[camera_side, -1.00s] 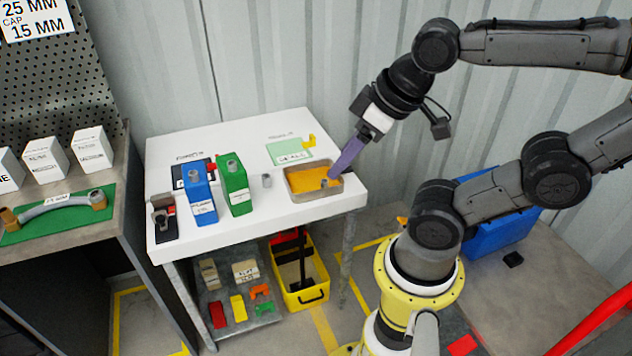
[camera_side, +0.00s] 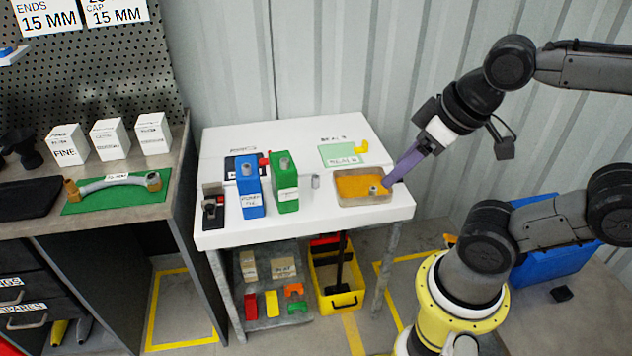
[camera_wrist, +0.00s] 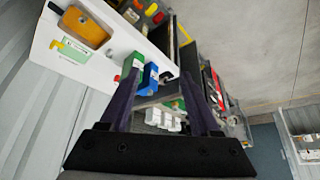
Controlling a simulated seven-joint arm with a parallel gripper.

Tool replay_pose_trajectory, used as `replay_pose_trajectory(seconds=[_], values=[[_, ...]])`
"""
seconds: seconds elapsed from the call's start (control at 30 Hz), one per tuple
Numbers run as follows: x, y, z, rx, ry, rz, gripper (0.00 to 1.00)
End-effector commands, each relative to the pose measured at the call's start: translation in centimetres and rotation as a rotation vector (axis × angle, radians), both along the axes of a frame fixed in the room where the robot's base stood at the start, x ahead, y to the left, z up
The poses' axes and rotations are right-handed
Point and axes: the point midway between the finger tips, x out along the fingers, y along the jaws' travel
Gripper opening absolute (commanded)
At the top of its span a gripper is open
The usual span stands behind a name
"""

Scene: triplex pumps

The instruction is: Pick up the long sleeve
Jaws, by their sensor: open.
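Two small grey cylinders show in the side view, and I cannot tell which is the long sleeve. One cylinder (camera_side: 315,181) stands on the white table, right of the green pump block (camera_side: 285,183). The other cylinder (camera_side: 374,190) is in the orange-floored tray (camera_side: 352,186). My gripper (camera_side: 388,183) has purple fingers that slant down to the tray's right side, close to the second cylinder; contact cannot be told. In the wrist view my gripper (camera_wrist: 158,76) has its fingers apart, with no part held between them. The tray (camera_wrist: 83,26) lies at upper left there.
A blue pump block (camera_side: 250,190) stands left of the green one, beside a dark fixture (camera_side: 213,212). A green card (camera_side: 340,154) with a yellow part lies behind the tray. The white table (camera_side: 330,225) is clear in front. A yellow bin (camera_side: 338,300) stands below.

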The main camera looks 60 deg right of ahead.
Motion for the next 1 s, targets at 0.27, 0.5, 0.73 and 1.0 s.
replay_pose_trajectory(seconds=[0.27, 0.5, 0.73, 1.0], values=[[0.0, 0.0, 0.0, 0.0, 0.0, 0.0, 0.69], [0.0, 0.0, 0.1, 0.036, 0.001, -0.068, 0.69], [4.0, -0.2, 4.9, 0.16, -0.054, -0.293, 0.69], [12.5, -2.3, 7.8, 0.271, -0.012, -0.582, 0.69]])
